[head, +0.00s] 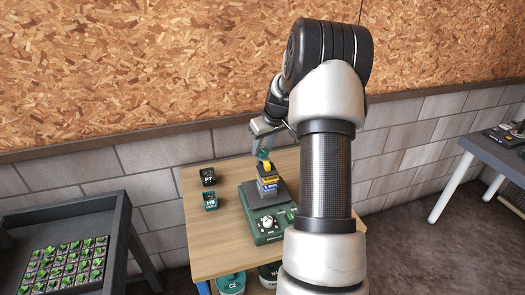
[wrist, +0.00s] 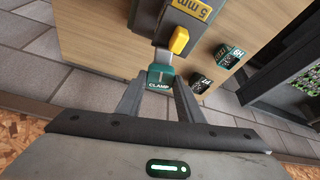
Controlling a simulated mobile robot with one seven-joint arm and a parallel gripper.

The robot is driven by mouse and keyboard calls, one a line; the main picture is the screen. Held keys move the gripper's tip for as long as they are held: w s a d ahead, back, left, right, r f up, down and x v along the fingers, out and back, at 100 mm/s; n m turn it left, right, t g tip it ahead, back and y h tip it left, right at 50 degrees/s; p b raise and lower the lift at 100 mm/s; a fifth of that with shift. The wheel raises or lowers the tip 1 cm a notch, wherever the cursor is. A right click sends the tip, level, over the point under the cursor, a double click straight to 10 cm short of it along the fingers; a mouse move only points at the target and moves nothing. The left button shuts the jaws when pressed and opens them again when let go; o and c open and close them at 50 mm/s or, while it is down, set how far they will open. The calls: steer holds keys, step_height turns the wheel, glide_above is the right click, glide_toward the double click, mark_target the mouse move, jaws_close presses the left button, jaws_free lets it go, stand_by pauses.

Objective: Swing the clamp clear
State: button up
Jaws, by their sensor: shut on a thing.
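The soil mixer (head: 267,222) is a dark green machine with a knob, standing on a wooden table. A dark stack with a blue and a yellow band rises from it, and a yellow piece (wrist: 179,40) sits near its top. The green clamp tab (wrist: 160,78), lettered "CLAMP", is on a grey arm beside the yellow piece in the wrist view. My gripper (wrist: 158,88) is shut on the clamp tab, one finger on each side. In the head view my gripper (head: 262,148) is at the top of the stack, and my arm hides the mixer's right side.
Two small dark labelled blocks, P7 (head: 208,177) and H9 (head: 210,201), stand on the wooden table (head: 215,255) left of the mixer. A grey table (head: 110,205) with a tray of seedlings is at left. Buckets (head: 231,282) sit under the wooden table. Another table (head: 495,155) is at right.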

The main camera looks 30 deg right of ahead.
steer(key=n, duration=0.1)
steer(key=n+y, duration=0.1)
steer(key=n+b, duration=0.1)
steer(key=shift+d+n, duration=0.25)
steer(key=shift+n, duration=0.15)
steer(key=n+y, duration=0.1)
steer(key=n, duration=0.2)
steer(key=shift+d+n+g+y+p, duration=0.1)
steer(key=shift+n+g+y+p, duration=0.2)
steer(key=shift+g+y+p, duration=0.1)
steer(key=n, duration=0.1)
steer(key=n+g+y+p, duration=0.1)
steer(key=n, duration=0.1)
steer(key=shift+w+n, duration=0.2)
steer(key=shift+n, duration=0.1)
steer(key=shift+w+d+n+g+p, duration=0.15)
steer(key=shift+n+g+p, duration=0.65)
steer(key=shift+n+p, duration=0.85)
steer(key=shift+n+b, duration=0.35)
steer(key=shift+n, duration=0.1)
steer(key=o, duration=1.1)
steer(key=shift+c, duration=0.2)
steer(key=shift+y, duration=0.3)
steer(key=p+v, duration=0.2)
steer(key=v, duration=1)
